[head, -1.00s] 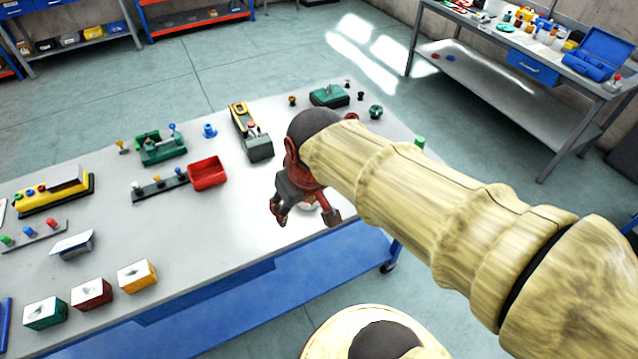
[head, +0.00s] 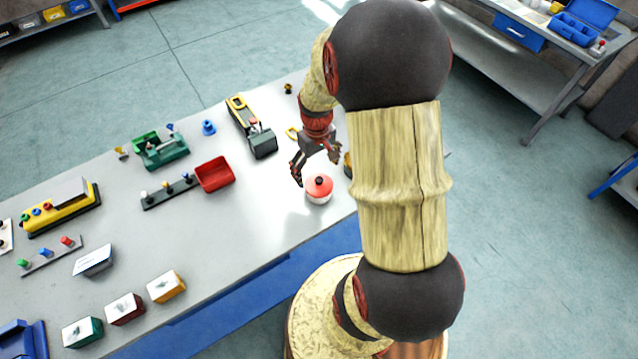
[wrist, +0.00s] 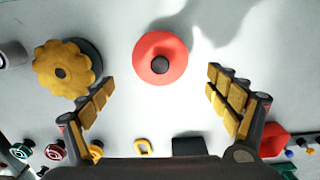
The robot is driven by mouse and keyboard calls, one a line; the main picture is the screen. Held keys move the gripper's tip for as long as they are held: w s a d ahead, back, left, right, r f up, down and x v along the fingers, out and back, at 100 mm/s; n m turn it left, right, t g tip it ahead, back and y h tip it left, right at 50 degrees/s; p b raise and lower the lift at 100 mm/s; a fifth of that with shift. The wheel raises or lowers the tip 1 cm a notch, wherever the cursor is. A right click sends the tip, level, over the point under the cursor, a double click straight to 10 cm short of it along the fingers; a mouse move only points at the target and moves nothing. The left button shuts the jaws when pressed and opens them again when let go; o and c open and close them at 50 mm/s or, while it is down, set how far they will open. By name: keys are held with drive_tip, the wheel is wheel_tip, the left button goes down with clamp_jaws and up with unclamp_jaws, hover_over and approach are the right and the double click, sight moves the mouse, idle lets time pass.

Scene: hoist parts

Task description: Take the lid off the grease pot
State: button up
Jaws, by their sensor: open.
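The grease pot (head: 318,197) is a small white round pot standing near the bench's front edge in the head view. Its red lid (head: 320,184) with a dark knob sits on top. In the wrist view the lid (wrist: 150,45) shows from above as a red disc, a little beyond the fingertips and between their lines. My gripper (head: 316,168) is open and empty, pointing down above and just behind the pot. Its two spread fingers also show in the wrist view (wrist: 160,88). The fingers appear apart from the lid.
A yellow scalloped wheel (wrist: 65,68) stands close to the pot, left in the wrist view and mostly behind my arm in the head view. A red bin (head: 213,174) and a green-black hoist part (head: 262,143) stand to the left. The bench (head: 250,215) is bare between bin and pot.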

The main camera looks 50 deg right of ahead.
sight(318, 179)
wheel_tip(318, 179, down, 4)
drive_tip(key=shift+s+f+b, duration=0.1)
drive_tip(key=shift+f+b, duration=0.15)
drive_tip(key=shift+b, duration=0.2)
drive_tip(key=shift+c, duration=0.9)
drive_tip(key=c, duration=1.1)
